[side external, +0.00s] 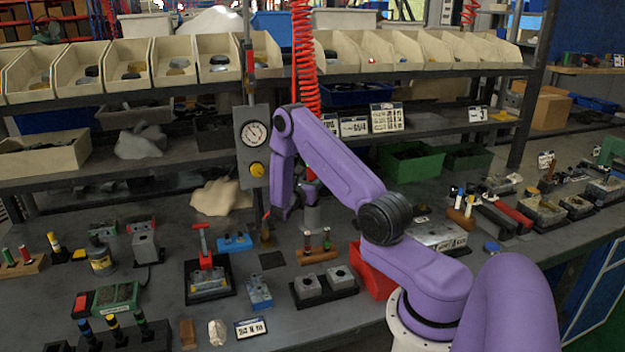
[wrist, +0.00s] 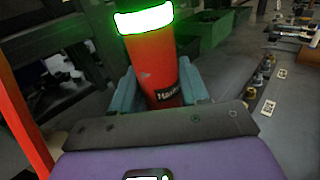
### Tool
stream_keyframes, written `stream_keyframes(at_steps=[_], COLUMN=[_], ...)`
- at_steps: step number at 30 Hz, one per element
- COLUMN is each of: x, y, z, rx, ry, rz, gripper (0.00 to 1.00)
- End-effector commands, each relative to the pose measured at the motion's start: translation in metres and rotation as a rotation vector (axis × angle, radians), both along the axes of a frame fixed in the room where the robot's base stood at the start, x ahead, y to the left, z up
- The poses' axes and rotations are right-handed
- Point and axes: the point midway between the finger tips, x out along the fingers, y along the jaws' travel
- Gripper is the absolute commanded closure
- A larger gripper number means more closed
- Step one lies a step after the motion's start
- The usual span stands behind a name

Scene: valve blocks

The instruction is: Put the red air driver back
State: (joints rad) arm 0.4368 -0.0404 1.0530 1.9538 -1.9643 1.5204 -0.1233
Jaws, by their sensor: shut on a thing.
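The red air driver (wrist: 163,68) fills the middle of the wrist view. It is a red cylinder with a glowing green ring near its top and dark lettering on its side. The teal fingers of my gripper (wrist: 160,90) are shut on it, one on each side. Its lower end is hidden behind the gripper's body. In the side view my gripper (side external: 277,214) is low over the bench, behind the blue block, and the driver is mostly hidden there. A red coiled hose (side external: 304,55) hangs down behind my arm.
A gauge box (side external: 254,140) on a post stands close behind my arm. A red T-handle (side external: 202,238) rises from a block at left. Grey valve blocks (side external: 323,284), a blue block (side external: 234,242) and a red bin (side external: 373,272) are nearby. Green bins (side external: 412,163) stand behind.

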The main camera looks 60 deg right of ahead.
Motion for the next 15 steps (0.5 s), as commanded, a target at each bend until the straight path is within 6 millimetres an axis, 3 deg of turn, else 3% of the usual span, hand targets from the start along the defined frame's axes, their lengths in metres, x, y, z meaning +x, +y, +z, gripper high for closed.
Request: stream_keyframes(at_steps=[15], x=[0.0003], y=[-0.0001], z=[-0.0088], rx=[-0.004], ry=[-0.001], rz=[0.000], gripper=[1.00])
